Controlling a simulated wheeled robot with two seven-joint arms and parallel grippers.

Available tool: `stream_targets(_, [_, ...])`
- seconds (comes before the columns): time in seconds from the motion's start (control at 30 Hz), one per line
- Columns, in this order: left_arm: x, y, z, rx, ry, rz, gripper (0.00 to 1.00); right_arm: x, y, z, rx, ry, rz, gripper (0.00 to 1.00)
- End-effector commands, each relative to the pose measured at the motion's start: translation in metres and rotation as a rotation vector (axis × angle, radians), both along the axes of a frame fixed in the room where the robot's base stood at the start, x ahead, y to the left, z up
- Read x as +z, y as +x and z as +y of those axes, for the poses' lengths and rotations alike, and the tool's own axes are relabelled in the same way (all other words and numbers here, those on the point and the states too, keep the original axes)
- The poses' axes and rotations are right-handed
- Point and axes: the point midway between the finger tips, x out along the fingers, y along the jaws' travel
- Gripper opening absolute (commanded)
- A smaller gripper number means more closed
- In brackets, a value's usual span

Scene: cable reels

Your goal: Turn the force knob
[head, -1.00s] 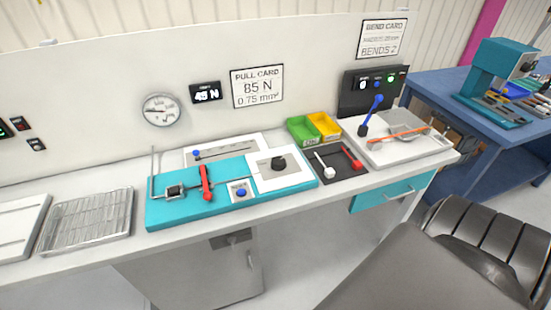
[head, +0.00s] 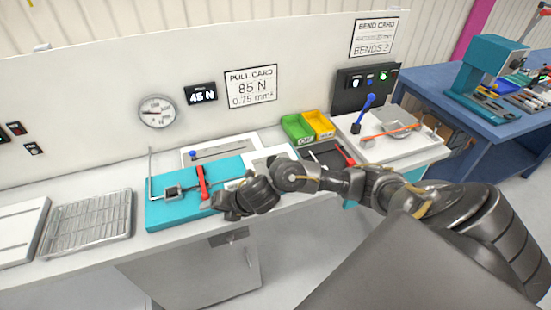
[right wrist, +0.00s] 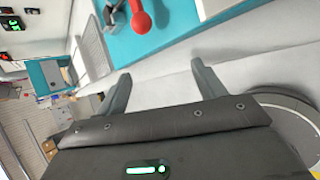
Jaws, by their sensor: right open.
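The force knob, seen earlier as a dark knob on the white plate (head: 248,158) of the teal tester (head: 172,211), is now hidden behind my right arm. My right gripper (head: 226,208) hangs at the front edge of the tester, beside the red lever (head: 203,182). In the right wrist view its two fingers (right wrist: 160,85) are spread, with nothing between them, and the red lever (right wrist: 141,20) lies beyond. The force display (head: 201,95) reads 45 N. The pull card (head: 250,87) reads 85 N, 0.75 mm². My left gripper is not in view.
A wire rack (head: 88,224) lies left of the tester. Green (head: 297,128) and yellow (head: 318,124) bins stand behind my arm. The bending fixture with a blue lever (head: 363,113) is at the right. A round gauge (head: 157,111) hangs on the back panel.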

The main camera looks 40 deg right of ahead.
Motion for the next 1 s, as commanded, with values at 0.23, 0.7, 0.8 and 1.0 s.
stream_targets(0.23, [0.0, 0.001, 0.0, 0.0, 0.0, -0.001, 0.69, 0.032, 0.042, -0.132, 0.316, -0.451, 0.016, 0.69])
stream_targets(0.7, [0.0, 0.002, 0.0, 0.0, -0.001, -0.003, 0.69, 0.083, 0.028, -0.268, 0.453, -0.681, 0.182, 0.69])
stream_targets(0.8, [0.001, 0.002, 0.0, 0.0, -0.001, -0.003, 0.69, 0.082, 0.029, -0.268, 0.453, -0.68, 0.183, 0.69])
stream_targets(1.0, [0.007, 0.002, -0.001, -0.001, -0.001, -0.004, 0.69, 0.062, 0.037, -0.267, 0.454, -0.677, 0.185, 0.69])
